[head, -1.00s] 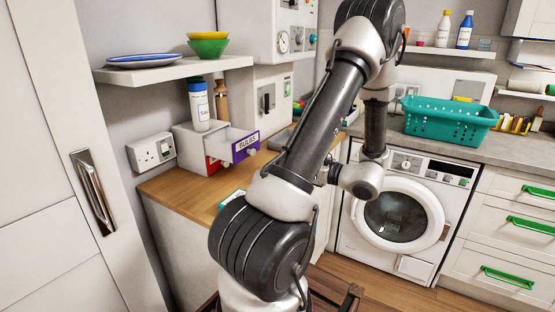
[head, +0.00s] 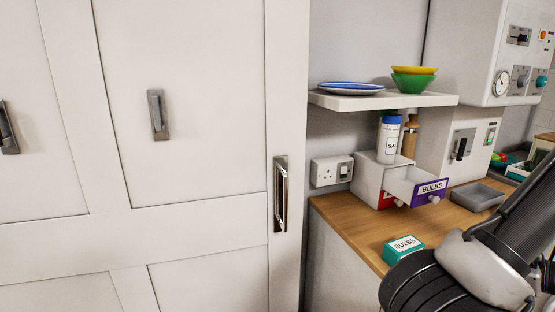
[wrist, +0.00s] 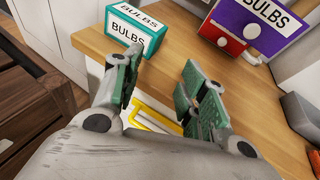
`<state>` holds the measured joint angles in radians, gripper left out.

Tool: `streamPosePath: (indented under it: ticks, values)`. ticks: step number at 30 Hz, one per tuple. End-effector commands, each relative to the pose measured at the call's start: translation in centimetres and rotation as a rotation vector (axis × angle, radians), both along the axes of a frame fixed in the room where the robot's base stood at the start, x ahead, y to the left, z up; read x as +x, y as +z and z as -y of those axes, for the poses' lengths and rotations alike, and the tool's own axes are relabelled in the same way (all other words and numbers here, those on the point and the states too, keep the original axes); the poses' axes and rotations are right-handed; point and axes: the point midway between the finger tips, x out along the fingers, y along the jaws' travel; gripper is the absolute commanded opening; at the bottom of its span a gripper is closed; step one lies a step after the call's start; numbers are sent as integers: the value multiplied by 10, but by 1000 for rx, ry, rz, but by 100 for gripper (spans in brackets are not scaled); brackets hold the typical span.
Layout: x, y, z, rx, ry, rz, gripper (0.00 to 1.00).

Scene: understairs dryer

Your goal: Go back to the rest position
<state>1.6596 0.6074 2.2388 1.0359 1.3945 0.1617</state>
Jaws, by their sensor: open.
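My gripper (wrist: 160,92) is open and empty in the wrist view, with its two green-padded fingers apart above the wooden counter. It is out of the head view, where only part of my arm shows at the lower right. A teal and white box labelled BULBS (wrist: 138,30) stands on the counter just beyond the left finger, and it also shows in the head view (head: 403,248). Whether the finger touches the box, I cannot tell. A purple-fronted drawer labelled BULBS (head: 430,191) is pulled out from a small white cabinet (head: 370,179).
The wooden counter (head: 350,224) carries a grey tray (head: 478,197) and the cabinet, with a salt container (head: 388,140) on top. A shelf (head: 350,102) above holds a blue plate and bowls. Tall white doors (head: 190,130) fill the left. A yellow-edged item (wrist: 150,118) shows between the fingers.

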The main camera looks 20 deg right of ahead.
Motion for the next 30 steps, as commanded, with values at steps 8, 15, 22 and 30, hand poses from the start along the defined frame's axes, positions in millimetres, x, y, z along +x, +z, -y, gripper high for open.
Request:
streamPosePath:
  ticks: [8, 15, 22, 30]
  values:
    - [-22, 17, -68, -385, 596, -218, 42]
    - [-22, 58, -87, -907, 1215, -298, 42]
    - [12, 115, -107, -1450, 1650, -204, 42]
    - [47, 171, -173, -1917, 1833, 127, 42]
